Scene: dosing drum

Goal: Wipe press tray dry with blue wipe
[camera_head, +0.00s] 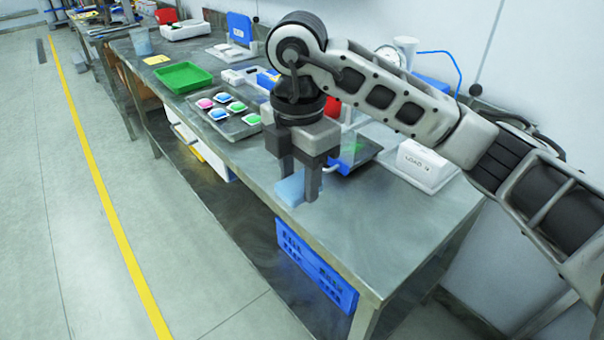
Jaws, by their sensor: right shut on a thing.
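My right gripper (299,191) points down over the front part of the steel bench. It is shut on the blue wipe (289,190), which shows at the fingertips, low over or on the bench top; I cannot tell which. A grey metal tray (371,151), which looks like the press tray, lies just behind and right of the gripper and is partly hidden by it. Something green and pale blue shows at this tray's left part; whether it is wet I cannot tell. My left gripper is not in view.
A tray (239,129) of coloured pods and a green tray (183,77) stand farther left on the bench (400,225). A white box marked LOAD (425,165) stands at the right. The front right bench top is clear. A blue crate (315,262) sits below.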

